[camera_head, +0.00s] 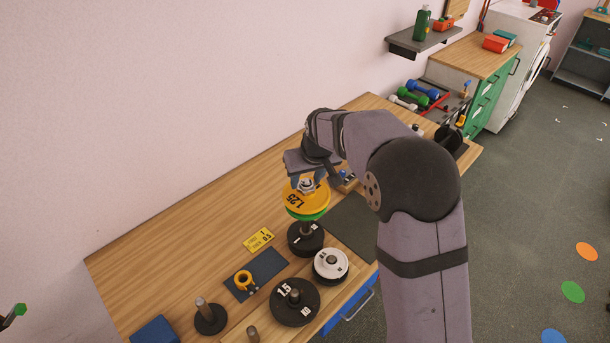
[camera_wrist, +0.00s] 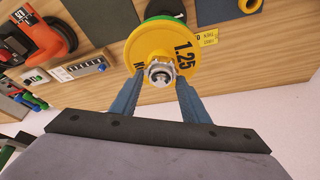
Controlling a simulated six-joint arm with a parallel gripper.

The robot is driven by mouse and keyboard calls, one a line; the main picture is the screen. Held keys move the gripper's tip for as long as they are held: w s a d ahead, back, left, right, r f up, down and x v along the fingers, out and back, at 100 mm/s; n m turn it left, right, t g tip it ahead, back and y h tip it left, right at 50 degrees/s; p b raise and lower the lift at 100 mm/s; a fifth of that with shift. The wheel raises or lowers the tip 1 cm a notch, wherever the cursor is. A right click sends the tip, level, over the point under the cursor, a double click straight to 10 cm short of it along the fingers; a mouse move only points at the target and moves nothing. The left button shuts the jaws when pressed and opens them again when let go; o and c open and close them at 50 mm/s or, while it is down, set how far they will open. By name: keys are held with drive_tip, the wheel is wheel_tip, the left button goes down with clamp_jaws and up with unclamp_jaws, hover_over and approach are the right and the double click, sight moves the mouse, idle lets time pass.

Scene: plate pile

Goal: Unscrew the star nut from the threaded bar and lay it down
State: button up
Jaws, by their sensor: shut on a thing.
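The silver star nut (camera_wrist: 160,74) shows in the wrist view at the centre of a yellow 1.25 plate (camera_wrist: 192,35). In the head view the star nut (camera_head: 307,184) is partly visible under my wrist, above the yellow plate (camera_head: 296,202). A green plate (camera_head: 307,216) lies under the yellow one, with a black plate (camera_head: 305,240) lower down. The threaded bar is mostly hidden by the nut and plates. My gripper (camera_wrist: 159,82) points at the plate with a blue finger on each side of the nut, and is shut on it.
A white plate (camera_head: 331,265) and a larger black plate (camera_head: 294,303) stand near the front edge. A yellow collar (camera_head: 243,278) lies on a blue mat (camera_head: 268,264). A post stand (camera_head: 210,320) is at the front left. The dark mat (camera_head: 352,220) has bare room; the left wooden tabletop is clear.

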drive_tip(key=n, duration=0.1)
drive_tip(key=n+b, duration=0.1)
drive_tip(key=n+g+y, duration=0.1)
drive_tip(key=shift+s+d+f+n+b, duration=0.15)
drive_tip(key=shift+d+f+n+b, duration=0.15)
drive_tip(key=shift+d+f+n, duration=0.1)
drive_tip(key=n+g+y, duration=0.1)
drive_tip(key=n, duration=0.3)
drive_tip(key=shift+a+r+b, duration=0.1)
drive_tip(key=shift+r+b, duration=0.05)
drive_tip(key=shift+b, duration=0.25)
drive_tip(key=o, duration=1.1)
drive_tip(key=shift+r, duration=0.1)
drive_tip(key=shift+c, duration=0.2)
drive_tip(key=shift+d+r, duration=0.1)
drive_tip(key=shift+d, duration=0.1)
drive_tip(key=shift+a, duration=0.25)
